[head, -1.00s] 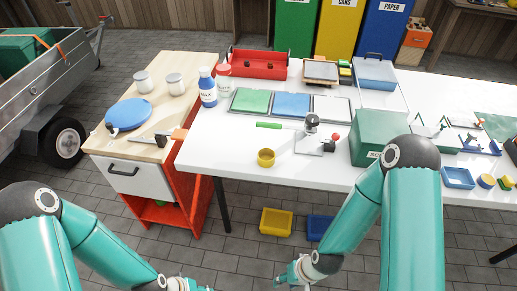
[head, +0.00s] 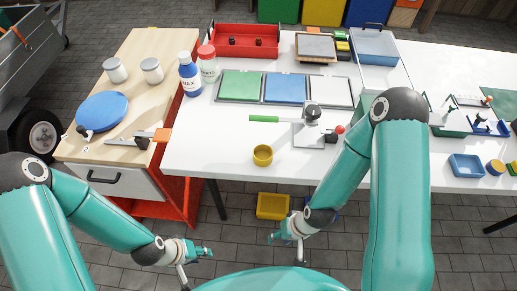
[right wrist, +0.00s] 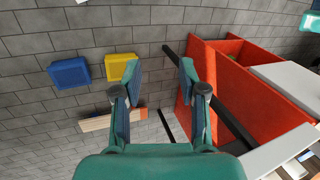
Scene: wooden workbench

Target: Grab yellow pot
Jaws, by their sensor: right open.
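The small round yellow pot (head: 263,155) stands upright near the front edge of the white table (head: 215,155), with nothing touching it. My right gripper (head: 278,238) is in front of the table, below and nearer than the pot. In the right wrist view its two fingers (right wrist: 160,75) are apart with nothing between them, above the paved floor. The pot does not show in that view. My left gripper (head: 208,251) is further left, also in front of the table; its fingers are too small to tell whether they are parted.
A yellow bin (head: 272,207) stands on the floor under the table; a blue bin (right wrist: 69,72) is beside it. A red and wooden cabinet (head: 110,190) adjoins the table's left.

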